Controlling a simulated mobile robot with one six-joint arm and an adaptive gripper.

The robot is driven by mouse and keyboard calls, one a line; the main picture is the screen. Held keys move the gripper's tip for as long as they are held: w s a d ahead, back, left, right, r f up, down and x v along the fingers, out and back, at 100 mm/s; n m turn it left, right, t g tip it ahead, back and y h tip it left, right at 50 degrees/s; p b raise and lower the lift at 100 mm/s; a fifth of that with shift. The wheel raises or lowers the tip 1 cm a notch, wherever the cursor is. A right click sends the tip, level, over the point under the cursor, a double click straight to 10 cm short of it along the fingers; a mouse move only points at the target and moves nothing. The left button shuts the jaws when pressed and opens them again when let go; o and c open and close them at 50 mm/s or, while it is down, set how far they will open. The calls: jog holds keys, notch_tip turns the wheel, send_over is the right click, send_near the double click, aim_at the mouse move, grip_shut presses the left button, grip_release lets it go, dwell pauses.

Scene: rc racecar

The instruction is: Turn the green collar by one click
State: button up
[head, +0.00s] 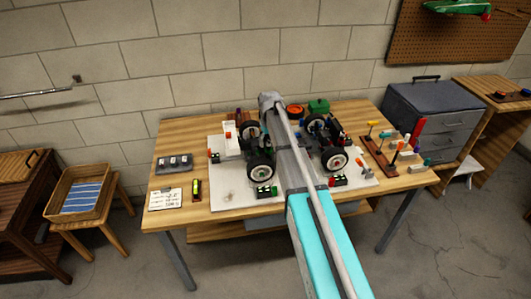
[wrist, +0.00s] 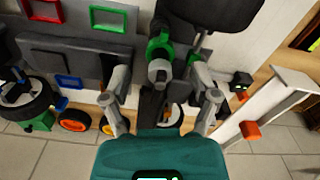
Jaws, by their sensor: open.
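The green collar (wrist: 158,47) shows in the upper middle of the wrist view, around a dark grey cylindrical part of the car. A grey rounded end sits just below it in the picture. My gripper (wrist: 160,84) is open, with one grey finger on each side of the collar's line. The fingertips are spread wide and appear apart from the collar; the depth between them is hard to judge. In the head view my arm hides much of the car's middle, and I cannot make out the collar there. The car's wheel (head: 262,172) shows left of my arm.
The car stands on a pale mat (head: 228,190) on a wooden table (head: 190,226). A tool rack (head: 381,160) stands at right, a dark tray (head: 174,163) at left. In the wrist view, a white bracket (wrist: 262,112) with an orange block is close to my right finger.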

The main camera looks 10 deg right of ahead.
aim_at(269, 151)
jog(key=shift+f+b, duration=1.35)
jog(key=shift+f, duration=0.3)
